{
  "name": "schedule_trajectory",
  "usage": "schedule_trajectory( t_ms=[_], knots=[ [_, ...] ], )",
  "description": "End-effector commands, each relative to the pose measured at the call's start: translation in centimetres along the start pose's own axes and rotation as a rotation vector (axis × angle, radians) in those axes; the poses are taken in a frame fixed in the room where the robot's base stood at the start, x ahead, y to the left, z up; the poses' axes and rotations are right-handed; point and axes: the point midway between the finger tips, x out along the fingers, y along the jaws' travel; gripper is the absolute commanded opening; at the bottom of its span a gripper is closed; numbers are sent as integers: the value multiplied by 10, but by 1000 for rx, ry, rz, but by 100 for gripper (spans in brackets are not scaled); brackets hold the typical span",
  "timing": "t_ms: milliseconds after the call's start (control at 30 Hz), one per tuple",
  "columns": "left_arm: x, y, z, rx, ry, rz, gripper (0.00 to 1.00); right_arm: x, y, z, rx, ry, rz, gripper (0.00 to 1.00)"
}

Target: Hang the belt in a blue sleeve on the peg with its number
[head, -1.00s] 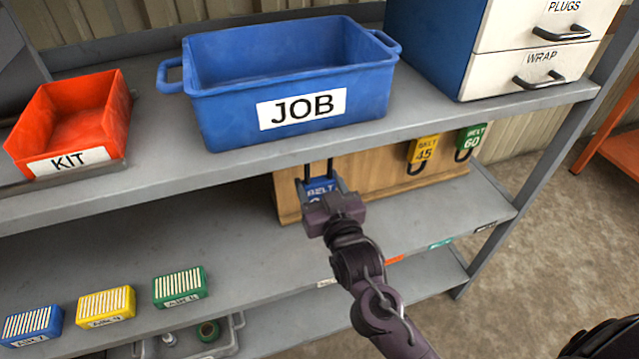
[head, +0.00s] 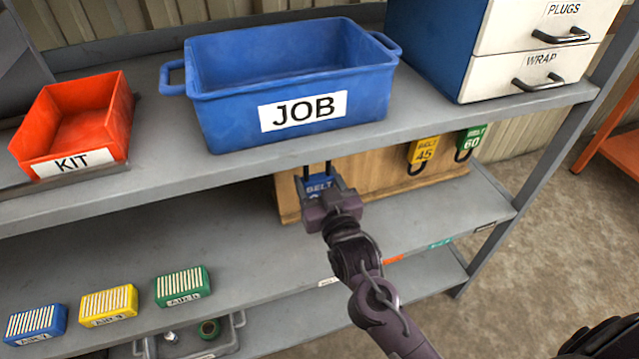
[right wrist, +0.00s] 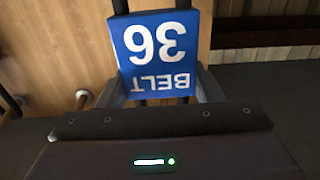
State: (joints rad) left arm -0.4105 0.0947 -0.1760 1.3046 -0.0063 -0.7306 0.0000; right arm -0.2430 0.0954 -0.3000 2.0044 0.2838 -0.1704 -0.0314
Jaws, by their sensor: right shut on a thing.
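The belt in a blue sleeve (head: 319,186) is in my right gripper (head: 328,196), in front of the wooden board under the upper shelf. In the right wrist view its sleeve (right wrist: 157,52) reads "BELT 36", upside down in the picture, and black belt strands run out above and below it. My right gripper is shut on the sleeve. The wooden peg board (head: 375,178) shows behind. In the right wrist view a round peg end (right wrist: 82,97) shows at the lower left. Whether the belt is around a peg is hidden. My left gripper is not in view.
A yellow belt 45 (head: 423,150) and a green belt 60 (head: 471,140) hang on the board to the right. The upper shelf bears a blue JOB bin (head: 230,125), a red KIT bin (head: 112,140) and white drawers (head: 540,65). Blue, yellow and green boxes (head: 109,303) stand lower left.

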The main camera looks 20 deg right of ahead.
Motion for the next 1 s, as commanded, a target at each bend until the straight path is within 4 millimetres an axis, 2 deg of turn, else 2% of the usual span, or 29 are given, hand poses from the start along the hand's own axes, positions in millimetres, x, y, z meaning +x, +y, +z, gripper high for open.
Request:
schedule_trajectory(
  t_ms=[1000],
  knots=[
    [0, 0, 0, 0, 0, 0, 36, 41, 0, 0, 0, 1, 0, 35]
  ],
)
